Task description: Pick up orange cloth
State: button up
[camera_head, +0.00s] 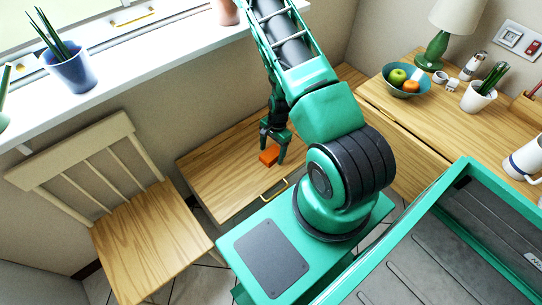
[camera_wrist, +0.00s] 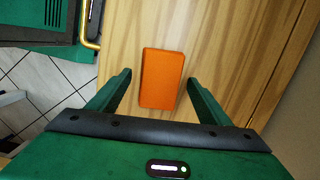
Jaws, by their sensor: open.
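The orange cloth (camera_head: 269,156) looks like a small folded block and lies on a low wooden surface with a brass handle, in front of the wall. In the wrist view the orange cloth (camera_wrist: 162,78) is a flat upright rectangle near the middle. My gripper (camera_head: 276,142) is just above the cloth, pointing down. In the wrist view my gripper (camera_wrist: 160,85) is open, with one green finger on each side of the cloth and a gap to each. Nothing is held. I cannot tell how far the fingertips are above the surface.
The low wooden surface (camera_head: 215,170) is otherwise bare, with a brass handle (camera_head: 274,189) at its front. A wooden chair (camera_head: 145,235) stands to the left. A blue bowl of fruit (camera_head: 408,91) and a green lamp (camera_head: 433,52) stand on the counter at right. A windowsill (camera_head: 150,60) runs above.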

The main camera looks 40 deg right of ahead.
aim_at(270, 154)
jog(key=shift+c, duration=0.6)
jog(key=c, duration=1)
jog(key=shift+r, duration=0.75)
notch_tip(270, 154, up, 2)
jog(key=shift+r, duration=0.2)
jog(key=a+r, duration=0.2)
jog(key=a, duration=0.2)
jog(key=a+r, duration=0.2)
jog(key=a, duration=0.1)
jog(key=a+r, duration=0.3)
jog(key=a, duration=0.1)
jog(key=shift+s+a+r, duration=0.1)
jog(key=shift+s+a, duration=0.2)
